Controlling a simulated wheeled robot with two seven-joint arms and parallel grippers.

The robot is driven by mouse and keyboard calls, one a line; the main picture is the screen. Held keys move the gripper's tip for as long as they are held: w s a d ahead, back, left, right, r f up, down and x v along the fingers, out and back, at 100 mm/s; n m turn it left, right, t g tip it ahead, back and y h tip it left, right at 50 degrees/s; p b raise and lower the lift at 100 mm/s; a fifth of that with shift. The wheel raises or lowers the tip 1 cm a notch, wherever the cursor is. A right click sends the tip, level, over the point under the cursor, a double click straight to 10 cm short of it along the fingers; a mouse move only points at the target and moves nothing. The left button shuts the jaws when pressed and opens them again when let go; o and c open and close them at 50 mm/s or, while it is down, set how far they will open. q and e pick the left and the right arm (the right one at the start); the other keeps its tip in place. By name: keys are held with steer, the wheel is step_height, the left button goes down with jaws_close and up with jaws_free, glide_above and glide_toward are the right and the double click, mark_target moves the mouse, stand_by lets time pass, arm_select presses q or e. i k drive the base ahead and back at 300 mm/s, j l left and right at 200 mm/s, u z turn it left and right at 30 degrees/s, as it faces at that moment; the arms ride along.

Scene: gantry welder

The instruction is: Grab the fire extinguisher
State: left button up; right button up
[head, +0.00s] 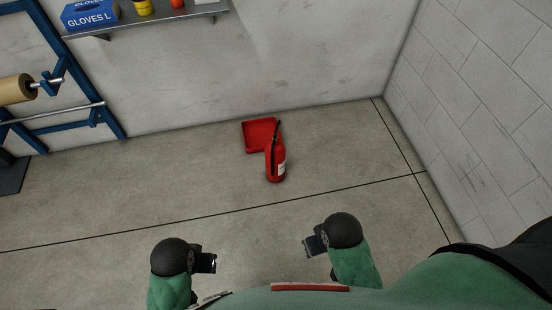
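The red fire extinguisher (276,166) stands on the concrete floor, with a black hose or handle at its top and a pale label on its side. It stands in front of a red square tray or base (258,133) and hides part of it. My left gripper (213,263) is at the lower left, short of the extinguisher and well apart from it. My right gripper (306,246) is at the lower right, also apart from it. Both are small in view, and the gap between their fingers is hard to make out. I see nothing held in either.
A wall shelf (150,19) at the upper left holds a blue glove box (90,16) and small containers. A blue rack (68,58) with a paper roll (16,89) stands at the left. A block wall (475,100) bounds the right. The floor around the extinguisher is clear.

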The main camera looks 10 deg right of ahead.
mark_target(275, 151)
steer(key=i+l, duration=0.1)
steer(key=l, duration=0.35)
steer(key=i+l+z, duration=0.15)
steer(key=l, duration=0.3)
steer(key=i+l, duration=0.1)
steer(key=l, duration=0.3)
steer(key=i+l+z, duration=0.15)
steer(key=l, duration=0.3)
steer(key=i+l, duration=0.1)
steer(key=l, duration=0.3)
